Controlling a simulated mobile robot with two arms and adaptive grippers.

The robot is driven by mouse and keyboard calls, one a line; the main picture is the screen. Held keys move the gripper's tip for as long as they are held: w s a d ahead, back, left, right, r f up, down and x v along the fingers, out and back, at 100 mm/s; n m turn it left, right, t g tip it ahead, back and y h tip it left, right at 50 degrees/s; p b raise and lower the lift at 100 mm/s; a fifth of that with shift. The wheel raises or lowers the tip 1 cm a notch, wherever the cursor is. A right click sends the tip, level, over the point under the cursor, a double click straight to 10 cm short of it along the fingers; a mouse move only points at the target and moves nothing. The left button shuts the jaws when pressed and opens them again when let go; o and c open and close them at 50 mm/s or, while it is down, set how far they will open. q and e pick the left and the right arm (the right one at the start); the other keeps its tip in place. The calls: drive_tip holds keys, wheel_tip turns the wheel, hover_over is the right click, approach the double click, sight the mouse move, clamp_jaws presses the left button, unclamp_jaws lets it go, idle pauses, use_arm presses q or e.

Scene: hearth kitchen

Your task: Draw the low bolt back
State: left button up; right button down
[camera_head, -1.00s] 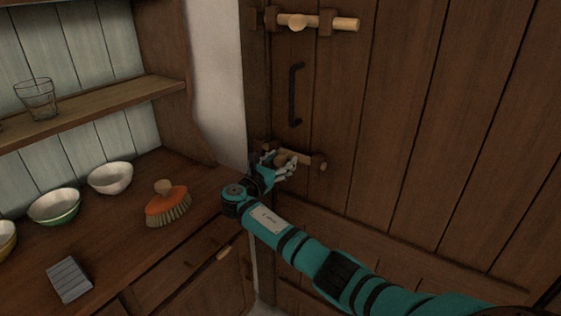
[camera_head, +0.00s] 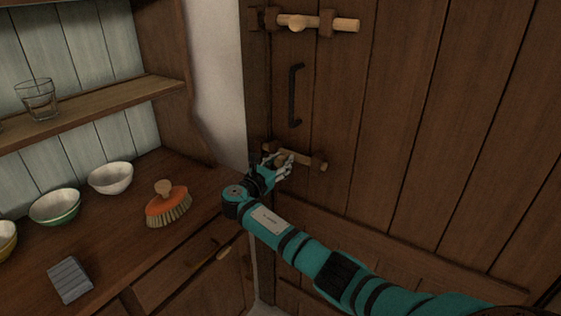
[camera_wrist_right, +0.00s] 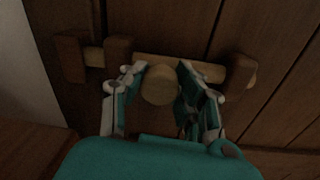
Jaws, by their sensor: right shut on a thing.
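The low bolt (camera_head: 302,158) is a pale wooden rod on the brown plank door, below the black handle. In the right wrist view the bolt (camera_wrist_right: 206,70) runs through two dark wooden brackets on the door. Its left end reaches into another dark wooden block (camera_wrist_right: 70,58) at the door's left edge. A round knob (camera_wrist_right: 160,85) stands out from the rod between the brackets. My right gripper (camera_head: 282,162) is shut on this knob, with a finger on each side in the right wrist view (camera_wrist_right: 158,84). My left gripper is not in view.
An upper bolt (camera_head: 340,24) and a black handle (camera_head: 295,95) are on the door (camera_head: 420,130) above. To the left, a wooden counter (camera_head: 120,235) holds bowls, an orange brush (camera_head: 167,206) and a grey block (camera_head: 70,280). A glass (camera_head: 37,98) stands on the shelf.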

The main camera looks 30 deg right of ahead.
sight(300, 161)
drive_tip(key=s+p, duration=0.1)
drive_tip(key=s+d+p, duration=0.1)
drive_tip(key=p, duration=0.1)
drive_tip(key=s+p, duration=0.1)
drive_tip(key=s, duration=0.1)
drive_tip(key=shift+d+r, duration=0.2)
drive_tip(key=shift+d, duration=0.15)
drive_tip(key=shift+s+d+f+p, duration=0.1)
drive_tip(key=shift+s+f+p, duration=0.05)
drive_tip(key=shift+p, duration=0.15)
drive_tip(key=shift+f, duration=0.15)
drive_tip(key=c, duration=0.9)
unclamp_jaws()
drive_tip(key=shift+s+d, duration=0.1)
drive_tip(key=shift+s, duration=0.05)
drive_tip(key=shift+a, duration=0.5)
drive_tip(key=v, duration=1.1)
drive_tip(key=shift+s, duration=0.2)
